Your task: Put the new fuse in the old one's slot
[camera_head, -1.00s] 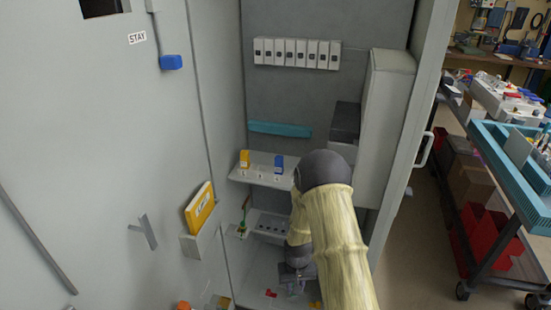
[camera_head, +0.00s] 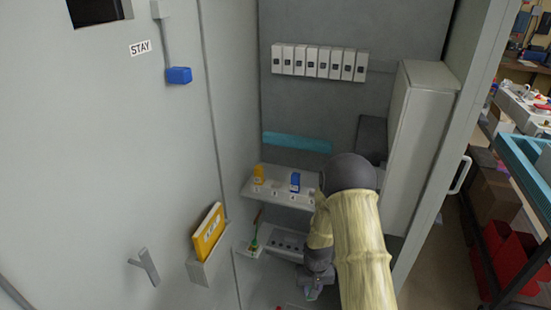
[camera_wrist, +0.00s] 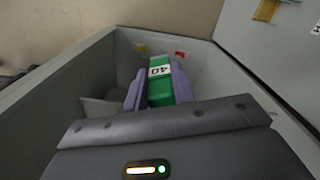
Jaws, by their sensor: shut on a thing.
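My gripper (camera_wrist: 158,78) is shut on a green fuse (camera_wrist: 160,92) with a white label reading 40, held between its purple fingers. In the head view my gripper (camera_head: 314,291) is low in the grey cabinet, below and right of a lower ledge with a row of dark slots (camera_head: 287,242); the fuse is hardly visible there. A yellow fuse (camera_head: 258,174) and a blue fuse (camera_head: 295,182) stand on the upper shelf (camera_head: 277,192), which has small labels. A green piece with a red upright part (camera_head: 255,241) sits at the left of the lower ledge. My arm hides the ledge's right end.
A row of grey switch boxes (camera_head: 318,61) is on the back wall above a teal strip (camera_head: 297,142). A tall grey box (camera_head: 417,130) stands on the right. The open door (camera_head: 150,150) on the left carries a yellow booklet (camera_head: 207,233). Red and yellow pieces appear in the wrist view (camera_wrist: 180,54).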

